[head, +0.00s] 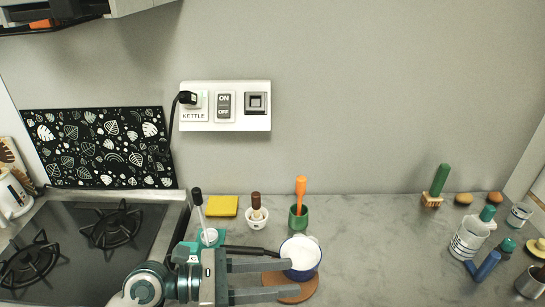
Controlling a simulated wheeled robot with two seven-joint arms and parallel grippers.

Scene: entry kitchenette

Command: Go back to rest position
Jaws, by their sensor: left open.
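My left gripper (294,279) is low in the middle of the head view, over the grey counter. Its two grey fingers point right and stand apart with nothing held between them. The upper finger overlaps the lower edge of a white pot (301,254) with a dark handle; I cannot tell whether they touch. The lower finger crosses a round brown board (304,287), partly hidden by the fingers. My right gripper is not in view.
A gas hob (90,240) is at left. Behind the gripper stand a teal holder, a yellow sponge (223,206), a small bowl with a brush and a green cup (298,217). Bottles and brushes crowd the right end. The counter (390,245) between is clear.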

